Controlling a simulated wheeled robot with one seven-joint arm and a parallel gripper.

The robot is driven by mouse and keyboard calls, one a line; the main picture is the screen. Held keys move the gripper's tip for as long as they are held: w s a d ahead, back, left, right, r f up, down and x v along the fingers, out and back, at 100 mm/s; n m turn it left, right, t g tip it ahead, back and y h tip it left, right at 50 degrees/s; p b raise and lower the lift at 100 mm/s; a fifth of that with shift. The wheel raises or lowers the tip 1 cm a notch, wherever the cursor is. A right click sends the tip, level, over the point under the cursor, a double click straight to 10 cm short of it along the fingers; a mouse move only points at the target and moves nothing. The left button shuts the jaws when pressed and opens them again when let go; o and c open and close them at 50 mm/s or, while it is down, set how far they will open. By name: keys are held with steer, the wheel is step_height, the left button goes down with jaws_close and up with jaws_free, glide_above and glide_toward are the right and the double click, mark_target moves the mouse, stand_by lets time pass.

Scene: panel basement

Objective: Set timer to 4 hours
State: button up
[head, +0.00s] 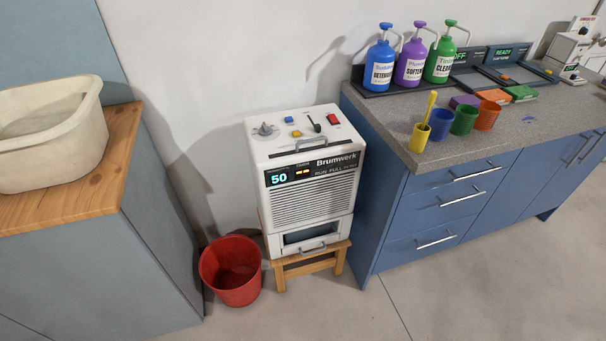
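A white Brumwerk machine (309,190) stands on a small wooden stool (311,264) between the two cabinets. Its dark display strip (308,174) shows a blue "50" beside a small block of lit orange marks under a tiny label; I cannot read that label surely. On its top are a grey knob (265,130), a blue button (289,120), an orange button (296,133), a dark lever (315,125) and a red switch (332,119). A grey handle lies along the top front edge. I cannot tell which control sets the timer. My gripper is not in view.
A red bucket (234,272) stands on the floor left of the stool. A cream basin (48,135) sits on the wooden top at left. The blue cabinet (430,215) at right carries pump bottles (410,64) and coloured cups (440,124). Floor in front is clear.

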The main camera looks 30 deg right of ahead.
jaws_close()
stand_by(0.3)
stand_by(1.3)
